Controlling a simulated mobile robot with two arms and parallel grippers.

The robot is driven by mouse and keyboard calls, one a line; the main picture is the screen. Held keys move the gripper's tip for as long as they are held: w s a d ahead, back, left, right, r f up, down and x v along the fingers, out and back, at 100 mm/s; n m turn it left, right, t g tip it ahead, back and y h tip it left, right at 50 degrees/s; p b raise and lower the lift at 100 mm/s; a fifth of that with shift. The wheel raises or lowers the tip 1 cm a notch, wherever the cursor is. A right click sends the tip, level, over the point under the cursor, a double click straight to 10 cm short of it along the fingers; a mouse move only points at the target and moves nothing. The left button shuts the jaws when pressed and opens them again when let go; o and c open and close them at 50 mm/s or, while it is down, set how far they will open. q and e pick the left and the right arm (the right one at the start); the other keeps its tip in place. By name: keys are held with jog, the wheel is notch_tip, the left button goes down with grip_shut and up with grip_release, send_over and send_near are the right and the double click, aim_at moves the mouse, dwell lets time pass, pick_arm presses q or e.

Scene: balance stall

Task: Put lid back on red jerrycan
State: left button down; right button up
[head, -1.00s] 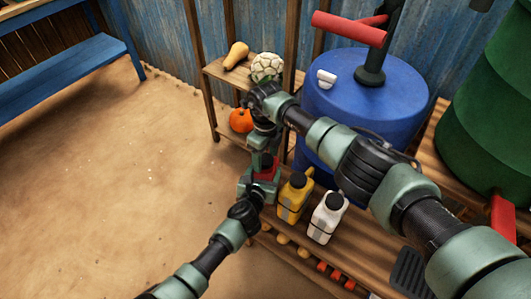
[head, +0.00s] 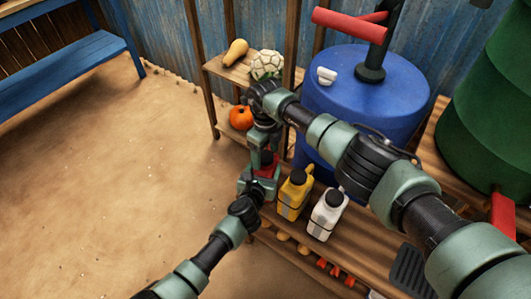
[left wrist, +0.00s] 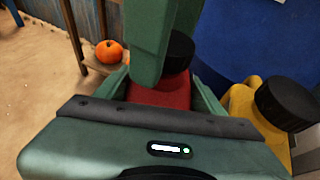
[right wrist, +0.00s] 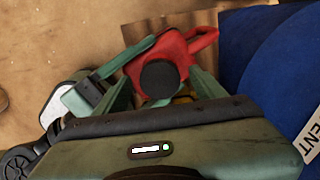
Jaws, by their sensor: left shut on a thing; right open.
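The red jerrycan (head: 268,171) stands at the left end of the low wooden bench, partly hidden by my grippers. My left gripper (head: 257,184) is shut on its body; the red body also shows between the fingers in the left wrist view (left wrist: 160,93). A black lid (right wrist: 159,79) sits over the jerrycan's top, seen from above in the right wrist view, and also shows in the left wrist view (left wrist: 181,50). I cannot tell how firmly it is seated. My right gripper (head: 264,148) is open directly above, its fingers on either side of the lid.
A yellow jerrycan (head: 294,198) and a white jerrycan (head: 325,218), both black-lidded, stand close by on the bench. A blue barrel (head: 365,95) is behind them. A shelf (head: 222,68) with a pumpkin (head: 241,118) stands further back. Open sandy floor lies to the left.

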notch_tip(320, 180, up, 12)
dwell(0.5)
pick_arm(q)
jog(key=shift+c, duration=0.7)
grip_release()
jog(key=p+v, duration=0.2)
jog(key=v, duration=0.5)
jog(key=shift+a, duration=0.1)
jog(key=shift+s+a+r, duration=0.1)
jog(key=shift+s, duration=0.25)
pick_arm(e)
notch_tip(320, 180, up, 2)
jog(key=shift+r, duration=0.25)
